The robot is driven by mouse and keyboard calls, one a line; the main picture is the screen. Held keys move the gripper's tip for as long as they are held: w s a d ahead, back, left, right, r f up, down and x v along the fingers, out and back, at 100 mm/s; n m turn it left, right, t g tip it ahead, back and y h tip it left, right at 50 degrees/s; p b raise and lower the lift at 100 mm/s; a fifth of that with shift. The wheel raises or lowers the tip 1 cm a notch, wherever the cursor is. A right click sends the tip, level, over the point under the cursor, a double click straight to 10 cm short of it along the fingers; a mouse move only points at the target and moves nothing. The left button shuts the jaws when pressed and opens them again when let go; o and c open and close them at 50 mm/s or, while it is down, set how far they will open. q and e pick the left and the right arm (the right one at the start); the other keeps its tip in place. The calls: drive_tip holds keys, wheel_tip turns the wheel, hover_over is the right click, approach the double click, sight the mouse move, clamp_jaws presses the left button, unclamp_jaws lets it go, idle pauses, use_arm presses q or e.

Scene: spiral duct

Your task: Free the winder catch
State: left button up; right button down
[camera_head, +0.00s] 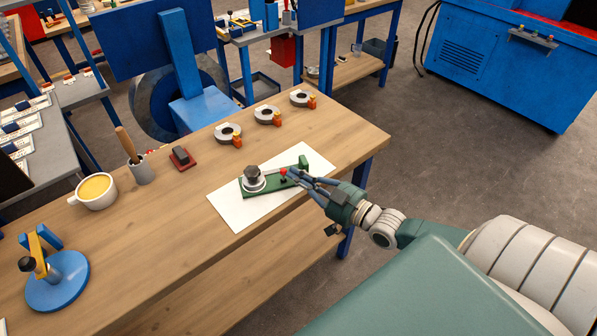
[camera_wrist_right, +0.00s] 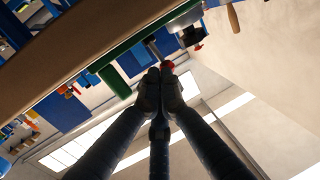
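The winder (camera_head: 268,182) has a green base and a dark hexagonal knob (camera_head: 252,173) on a pale round drum. It lies on a white sheet (camera_head: 236,211) on the wooden bench. A small red knob (camera_head: 283,172), perhaps the catch, stands beside the drum; it also shows in the right wrist view (camera_wrist_right: 168,65). My right gripper (camera_head: 298,177) reaches in from the right, its fingertips at the red knob. In the wrist view its dark fingers (camera_wrist_right: 160,78) converge there and partly hide the knob. Whether they grip it is unclear. My left gripper is out of view.
Three grey rings with orange parts (camera_head: 267,115) stand along the back of the bench (camera_head: 160,250). A yellow-filled cup (camera_head: 94,190), a holder with a wooden-handled tool (camera_head: 141,171), a red-and-black block (camera_head: 180,157) and a blue stand (camera_head: 58,282) stand left. The bench front is clear.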

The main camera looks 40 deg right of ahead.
drive_tip(key=shift+w+d+r+m+g+p, duration=0.15)
drive_tip(key=shift+w+r+m+g+p, duration=0.25)
drive_tip(key=shift+r+g+p, duration=0.6)
drive_tip(key=shift+w+d+f+t+p, duration=0.1)
drive_tip(key=shift+w+f+t+p, duration=0.2)
drive_tip(key=shift+f+p, duration=0.2)
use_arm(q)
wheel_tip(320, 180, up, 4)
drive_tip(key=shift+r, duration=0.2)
use_arm(e)
drive_tip(key=shift+w+d, duration=0.1)
drive_tip(key=shift+w, duration=0.25)
drive_tip(key=shift+r, duration=0.1)
